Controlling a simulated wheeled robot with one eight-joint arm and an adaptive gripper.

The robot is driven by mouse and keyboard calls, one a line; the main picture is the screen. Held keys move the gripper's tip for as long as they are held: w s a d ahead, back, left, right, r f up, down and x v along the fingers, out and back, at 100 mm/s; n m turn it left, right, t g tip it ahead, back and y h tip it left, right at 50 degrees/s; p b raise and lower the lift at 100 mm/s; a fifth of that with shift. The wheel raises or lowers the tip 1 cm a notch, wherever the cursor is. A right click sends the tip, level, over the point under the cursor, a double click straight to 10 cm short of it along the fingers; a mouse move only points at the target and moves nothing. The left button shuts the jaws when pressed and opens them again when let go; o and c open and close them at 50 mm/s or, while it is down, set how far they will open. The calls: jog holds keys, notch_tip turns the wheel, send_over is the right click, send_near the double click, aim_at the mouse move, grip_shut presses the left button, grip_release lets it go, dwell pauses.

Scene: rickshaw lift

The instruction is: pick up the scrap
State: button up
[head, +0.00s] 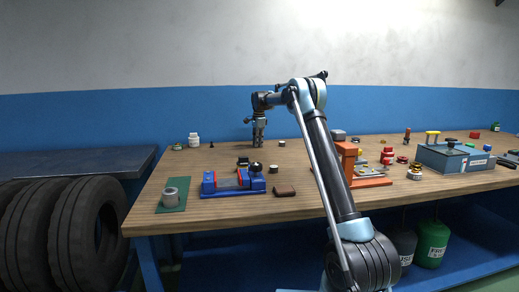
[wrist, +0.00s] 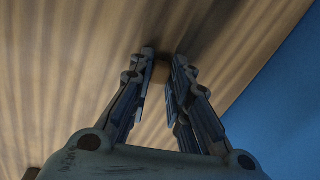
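My gripper (head: 258,146) points down at the back of the workbench, close to the blue wall. In the wrist view its two fingers (wrist: 162,62) stand apart with a small gap at the tips. A small brownish piece (wrist: 161,73), perhaps the scrap, shows between the fingertips. I cannot tell whether the fingers press on it or only stand around it. In the head view this piece cannot be made out.
Tires (head: 75,222) stand at left.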

jog(key=shift+r, duration=0.1)
notch_tip(320, 180, up, 10)
dwell(0.6)
